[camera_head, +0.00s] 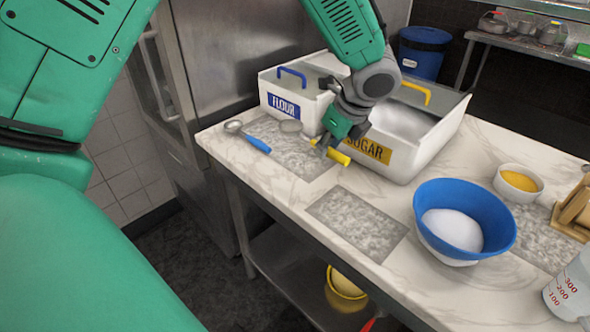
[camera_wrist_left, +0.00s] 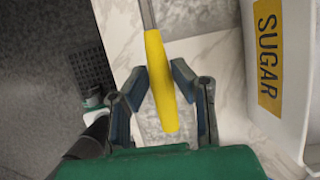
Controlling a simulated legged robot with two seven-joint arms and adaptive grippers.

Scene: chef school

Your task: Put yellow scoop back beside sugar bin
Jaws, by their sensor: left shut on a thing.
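The yellow scoop (camera_head: 335,155) shows its yellow handle and a bit of metal. My left gripper (camera_head: 330,143) is shut on that handle, just in front of the sugar bin (camera_head: 405,160). In the left wrist view, the handle (camera_wrist_left: 160,85) lies between the two fingers (camera_wrist_left: 160,76), and a metal shaft runs out of the top of the picture. The SUGAR label (camera_wrist_left: 268,55) is to the right, apart from the fingers. The scoop is close over the grey counter patch; I cannot tell whether it touches. My right gripper is not in view.
The flour bin (camera_head: 290,105) stands left of the sugar bin. A blue-handled scoop (camera_head: 250,139) lies on the counter in front of it. A blue bowl (camera_head: 465,212) of white powder and a small yellow-filled bowl (camera_head: 518,183) stand to the right. A grey patch (camera_head: 357,222) in front is clear.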

